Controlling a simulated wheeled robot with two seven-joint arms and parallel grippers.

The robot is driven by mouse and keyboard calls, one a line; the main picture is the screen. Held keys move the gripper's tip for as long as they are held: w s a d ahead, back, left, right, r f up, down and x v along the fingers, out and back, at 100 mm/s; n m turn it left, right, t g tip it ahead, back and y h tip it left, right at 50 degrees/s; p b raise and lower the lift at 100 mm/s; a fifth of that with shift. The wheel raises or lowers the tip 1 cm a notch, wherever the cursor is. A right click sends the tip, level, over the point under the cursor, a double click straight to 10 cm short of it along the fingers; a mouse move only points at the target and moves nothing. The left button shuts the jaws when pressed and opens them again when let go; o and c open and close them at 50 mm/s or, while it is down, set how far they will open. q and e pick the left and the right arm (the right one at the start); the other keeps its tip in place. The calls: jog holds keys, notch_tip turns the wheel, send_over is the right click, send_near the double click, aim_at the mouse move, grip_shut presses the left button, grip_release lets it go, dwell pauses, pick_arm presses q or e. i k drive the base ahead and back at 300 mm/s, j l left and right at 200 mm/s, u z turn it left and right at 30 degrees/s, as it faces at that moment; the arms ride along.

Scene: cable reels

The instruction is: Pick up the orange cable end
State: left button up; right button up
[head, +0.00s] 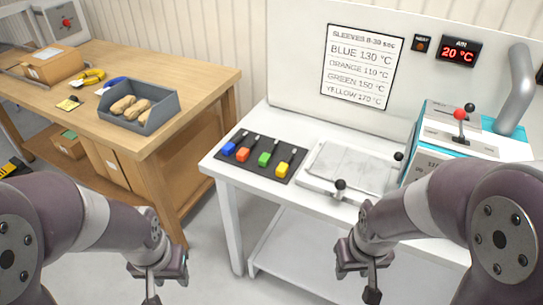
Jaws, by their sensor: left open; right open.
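The orange cable end (243,155) lies on a dark mat (249,172) on the white bench. It is a small orange block with a thin grey lead running up behind it. It sits between the blue end (229,149) on its left and the green end (265,159) on its right, with the yellow end (282,169) further right. My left gripper (152,292) is open, low in front of the wooden table, left of the mat and apart from it. My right gripper (372,288) is open, in front of the white bench and right of the mat. Neither touches the cable ends.
A pale plate with a black-knobbed lever (339,186) lies right of the mat. A blue and white machine (440,145) with levers stands at the bench's right. A grey bin (165,112) of tan pieces stands on the wooden table (205,84). A gap separates both tables.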

aim_at(243, 154)
jog(key=i+j+z, duration=0.1)
jog(key=z, duration=0.3)
jog(key=i+j+z, duration=0.1)
jog(key=z, duration=0.35)
jog(key=i+j+z, duration=0.1)
jog(key=j+z, duration=0.15)
jog(key=z, duration=0.15)
jog(key=j+z, duration=0.2)
jog(key=z, duration=0.25)
jog(key=j+z, duration=0.35)
jog(key=j, duration=1.4)
